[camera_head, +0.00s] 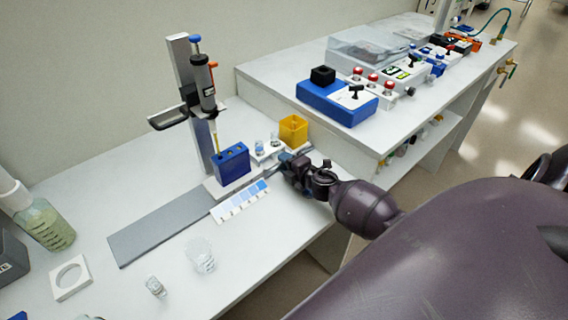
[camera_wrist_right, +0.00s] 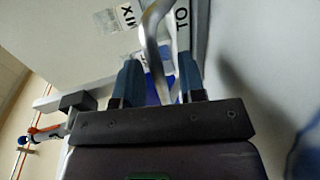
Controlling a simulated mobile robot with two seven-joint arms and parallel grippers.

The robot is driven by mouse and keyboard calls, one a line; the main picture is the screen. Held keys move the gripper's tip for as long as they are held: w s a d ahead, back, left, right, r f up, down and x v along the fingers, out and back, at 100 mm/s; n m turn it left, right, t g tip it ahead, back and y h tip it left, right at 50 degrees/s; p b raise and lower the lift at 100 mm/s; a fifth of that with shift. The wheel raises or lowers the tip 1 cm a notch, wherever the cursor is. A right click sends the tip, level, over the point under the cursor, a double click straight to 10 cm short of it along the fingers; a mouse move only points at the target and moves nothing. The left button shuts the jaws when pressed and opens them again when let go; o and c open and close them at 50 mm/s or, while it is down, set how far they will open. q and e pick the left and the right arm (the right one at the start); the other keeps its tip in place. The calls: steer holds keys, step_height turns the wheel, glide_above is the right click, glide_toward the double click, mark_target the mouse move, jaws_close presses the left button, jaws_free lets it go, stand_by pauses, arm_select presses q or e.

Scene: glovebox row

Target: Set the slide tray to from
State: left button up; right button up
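The slide tray (camera_head: 212,188) is a white plate at the right end of a long grey track (camera_head: 150,232). It carries a blue block (camera_head: 232,165), with small clear vials (camera_head: 260,147) and a yellow cup (camera_head: 293,130) at its far right side. My right gripper (camera_head: 288,163) is at the tray's right end. In the right wrist view, its two fingers (camera_wrist_right: 156,82) stand apart on either side of a bent metal handle (camera_wrist_right: 153,35), with gaps showing. A printed "TO" (camera_wrist_right: 182,15) and part of "MIX" show behind. My left gripper is out of view.
A pipette (camera_head: 204,85) hangs on an upright stand above the blue block. A blue-shaded strip (camera_head: 240,201) lies in front of the tray. A higher bench with devices is at right.

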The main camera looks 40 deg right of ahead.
mark_target(271, 170)
steer(key=shift+w, duration=0.3)
steer(key=shift+c, duration=0.3)
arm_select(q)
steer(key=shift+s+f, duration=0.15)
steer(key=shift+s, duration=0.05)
arm_select(e)
jaws_close()
steer(key=a+p, duration=0.1)
steer(key=a, duration=0.4)
steer(key=shift+s+a+r, duration=0.1)
steer(key=shift+a+r, duration=0.05)
steer(key=a+p, duration=0.1)
steer(key=a, duration=0.6)
steer(key=shift+s+a, duration=0.15)
steer(key=shift+a, duration=0.15)
steer(key=shift+a+f, duration=0.2)
steer(key=shift+a, duration=0.15)
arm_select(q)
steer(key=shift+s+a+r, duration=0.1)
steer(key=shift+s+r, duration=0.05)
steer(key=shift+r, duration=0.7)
